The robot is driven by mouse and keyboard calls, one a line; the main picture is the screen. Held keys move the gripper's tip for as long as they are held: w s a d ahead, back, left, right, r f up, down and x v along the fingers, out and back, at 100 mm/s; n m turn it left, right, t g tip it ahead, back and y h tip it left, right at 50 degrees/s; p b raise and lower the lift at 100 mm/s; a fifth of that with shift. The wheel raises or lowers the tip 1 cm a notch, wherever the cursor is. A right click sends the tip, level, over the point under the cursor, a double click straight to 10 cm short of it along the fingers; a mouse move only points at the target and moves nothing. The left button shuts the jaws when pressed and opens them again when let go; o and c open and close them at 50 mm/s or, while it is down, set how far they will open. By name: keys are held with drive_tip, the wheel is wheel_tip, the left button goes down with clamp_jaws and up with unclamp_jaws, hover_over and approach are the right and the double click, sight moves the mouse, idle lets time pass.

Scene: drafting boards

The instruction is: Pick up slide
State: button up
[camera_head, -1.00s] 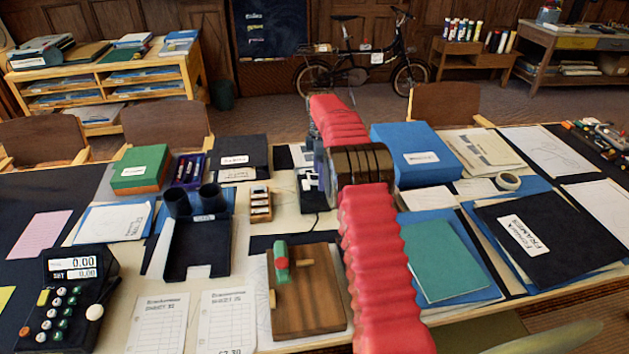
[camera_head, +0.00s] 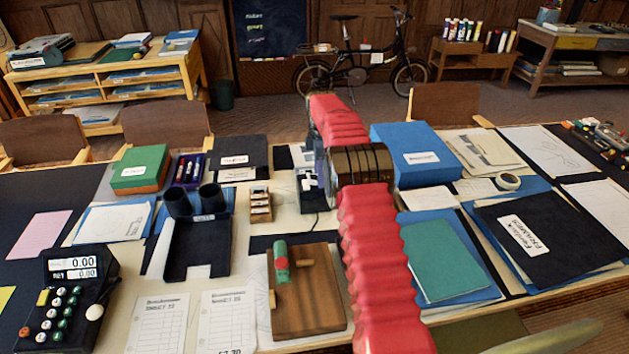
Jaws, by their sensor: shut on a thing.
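My gripper (camera_head: 311,181) is at the end of my red-sleeved arm, seen from behind over the middle of the table. It is low over a small black device with a cord (camera_head: 316,203), and it is shut on the slide. The slide itself is too small and too covered by the gripper and wrist to make out clearly. I cannot tell whether it still touches the device.
A blue box (camera_head: 412,153) is close on the right. A wooden board with a green-handled tool (camera_head: 308,295) lies in front. A black tray (camera_head: 197,250) and a calculator (camera_head: 66,300) are further left.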

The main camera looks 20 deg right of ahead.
drive_tip(key=shift+c, duration=0.7)
drive_tip(key=shift+r, duration=0.1)
wheel_tip(320, 180, up, 10)
drive_tip(key=shift+a, duration=0.1)
idle(0.5)
drive_tip(key=s+a+m, duration=1.5)
drive_tip(key=s+a, duration=0.2)
drive_tip(key=s, duration=0.1)
drive_tip(key=shift+s+f+m, duration=0.2)
drive_tip(key=shift+f+m, duration=0.1)
drive_tip(key=shift+f, duration=0.05)
